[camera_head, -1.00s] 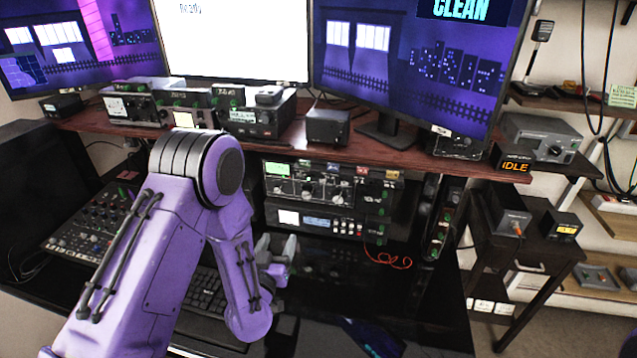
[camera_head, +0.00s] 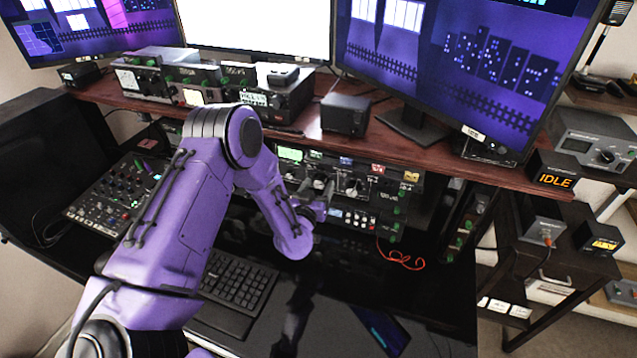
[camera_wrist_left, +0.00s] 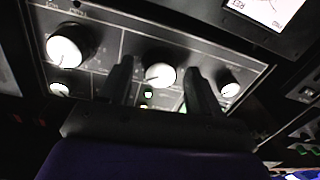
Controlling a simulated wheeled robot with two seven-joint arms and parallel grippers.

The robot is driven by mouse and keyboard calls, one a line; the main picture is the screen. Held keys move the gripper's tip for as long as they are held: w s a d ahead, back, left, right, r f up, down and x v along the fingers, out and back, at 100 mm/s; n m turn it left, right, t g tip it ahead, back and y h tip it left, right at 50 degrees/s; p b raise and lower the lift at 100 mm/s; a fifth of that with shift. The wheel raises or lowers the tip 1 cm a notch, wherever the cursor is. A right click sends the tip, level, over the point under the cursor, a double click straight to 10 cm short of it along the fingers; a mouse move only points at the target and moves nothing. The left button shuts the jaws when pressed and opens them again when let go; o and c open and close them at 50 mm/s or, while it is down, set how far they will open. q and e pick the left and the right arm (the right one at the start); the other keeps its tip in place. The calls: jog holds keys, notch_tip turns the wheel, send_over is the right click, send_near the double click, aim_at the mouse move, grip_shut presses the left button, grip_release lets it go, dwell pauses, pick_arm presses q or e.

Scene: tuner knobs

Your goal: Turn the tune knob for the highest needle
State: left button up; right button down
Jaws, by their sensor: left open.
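The tuner panel (camera_head: 335,172) is a dark unit with several knobs under the wooden shelf. In the left wrist view, a white-faced middle knob (camera_wrist_left: 160,75) sits between the two dark fingers of my left gripper (camera_wrist_left: 158,78). The fingers are apart, one on each side of the knob; I cannot tell whether they touch it. In the head view my left gripper (camera_head: 317,204) is at the panel front, partly hidden by my purple arm. A lit white meter (camera_wrist_left: 267,10) is cut off at the top right of the wrist view; its needle reading is unclear. My right gripper is out of view.
Other knobs flank the fingers, a large one (camera_wrist_left: 66,46) at left and a small one (camera_wrist_left: 229,86) at right. A keyboard (camera_head: 236,285) lies on the black desk below. The shelf edge (camera_head: 400,163) overhangs the panel. An "IDLE" display (camera_head: 554,177) stands at right.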

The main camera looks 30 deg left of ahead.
pick_arm(q)
jog(key=shift+s+r, duration=0.1)
jog(key=shift+r, duration=0.1)
jog(key=c, duration=1)
jog(key=shift+c, duration=0.2)
jog(key=shift+f, duration=0.1)
jog(key=n+b, duration=0.1)
jog(key=n, duration=0.2)
jog(key=shift+a+b, duration=0.1)
jog(key=shift+b, duration=0.2)
jog(key=shift+n+b, duration=0.85)
jog(key=shift+n, duration=1.55)
